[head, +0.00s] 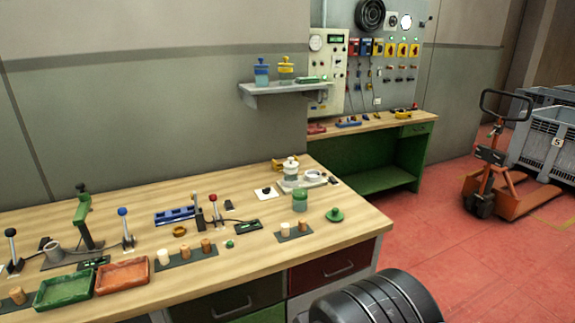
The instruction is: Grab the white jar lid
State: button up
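A small jar (291,173) with a white knobbed lid (291,162) on top stands upright towards the back right of the wooden workbench (120,205). It is beside a pale flat device with a round dish (313,175); whether it stands on that device I cannot tell. A green jar (300,202) stands in front of it, and a green knobbed lid (335,215) lies on the bench to the right. A dark ribbed rounded part of my own body shows at the bottom right. My gripper's fingers are not in view.
Cork stoppers on dark strips (187,259), a green tray (64,290), a red tray (122,277) and upright levers (126,230) occupy the bench. A shelf (262,90) behind holds blue and yellow lidded jars. A pallet truck (490,160) stands on the open red floor at right.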

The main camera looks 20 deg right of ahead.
aim_at(290, 164)
jog(key=i+l, duration=0.15)
jog(key=l, duration=0.15)
jog(key=i+l+u, duration=0.1)
jog(key=l, duration=0.2)
jog(key=i+l, duration=0.15)
jog(key=l, duration=0.15)
jog(key=i+l+u, duration=0.1)
jog(key=l, duration=0.2)
jog(key=i+l+u, duration=0.2)
jog(key=i+l, duration=0.7)
jog(key=l, duration=0.1)
